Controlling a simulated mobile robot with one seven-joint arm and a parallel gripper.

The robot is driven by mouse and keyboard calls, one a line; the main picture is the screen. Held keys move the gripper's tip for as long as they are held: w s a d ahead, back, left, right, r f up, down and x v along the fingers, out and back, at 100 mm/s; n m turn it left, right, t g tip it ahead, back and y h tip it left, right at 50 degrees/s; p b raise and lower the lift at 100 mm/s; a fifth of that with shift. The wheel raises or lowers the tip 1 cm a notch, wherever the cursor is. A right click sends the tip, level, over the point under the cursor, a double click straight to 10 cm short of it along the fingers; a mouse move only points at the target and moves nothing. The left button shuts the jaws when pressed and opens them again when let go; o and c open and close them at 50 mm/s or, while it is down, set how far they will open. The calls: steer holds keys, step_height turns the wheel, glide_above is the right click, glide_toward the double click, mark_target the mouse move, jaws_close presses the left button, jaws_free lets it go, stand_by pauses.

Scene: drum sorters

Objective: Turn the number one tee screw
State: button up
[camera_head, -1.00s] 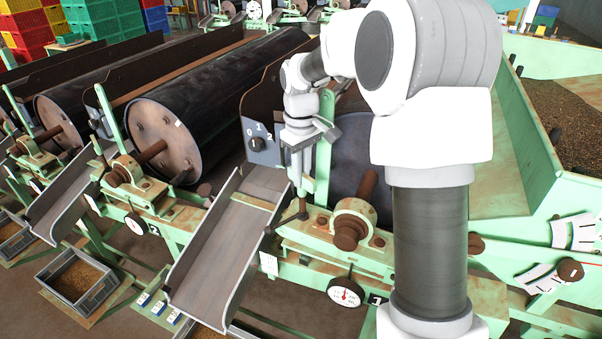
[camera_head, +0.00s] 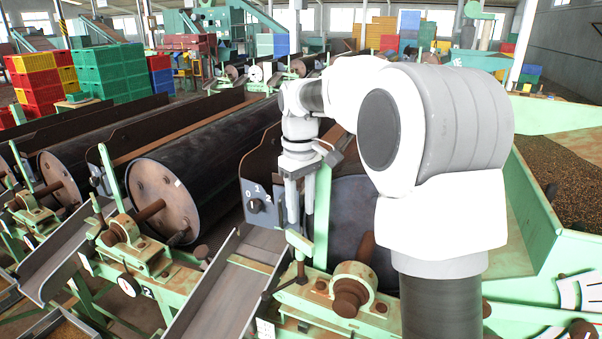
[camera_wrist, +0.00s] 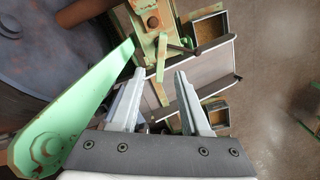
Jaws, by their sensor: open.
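The number one tee screw (camera_head: 300,268) stands upright on the green bearing frame (camera_head: 330,297), beside the tilted metal chute (camera_head: 215,297), with a dark cross bar low at its side. In the wrist view, a dark bar (camera_wrist: 203,48) that looks like its handle shows beyond the fingertips, near the chute. My gripper (camera_head: 300,220) points down above the screw, close to a green upright lever. Its two fingers are apart and empty in the wrist view (camera_wrist: 160,75). The fingers appear clear of the screw; the exact gap is hard to tell.
A green lever (camera_wrist: 75,105) rises close beside the fingers in the wrist view. A rusty bearing (camera_head: 352,290) and a dark drum (camera_head: 350,210) are close right. The number two drum (camera_head: 160,195) is further left.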

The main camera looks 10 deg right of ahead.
step_height(320, 180, up, 9)
stand_by(0.5)
steer(key=s+m+t, duration=0.3)
steer(key=s, duration=1.3)
steer(key=s+f+m+t+b, duration=0.1)
steer(key=s+f+m+t, duration=0.1)
steer(key=s+f, duration=0.6)
steer(key=s, duration=0.3)
steer(key=shift+d+m+t, duration=0.25)
steer(key=shift+m+t, duration=0.15)
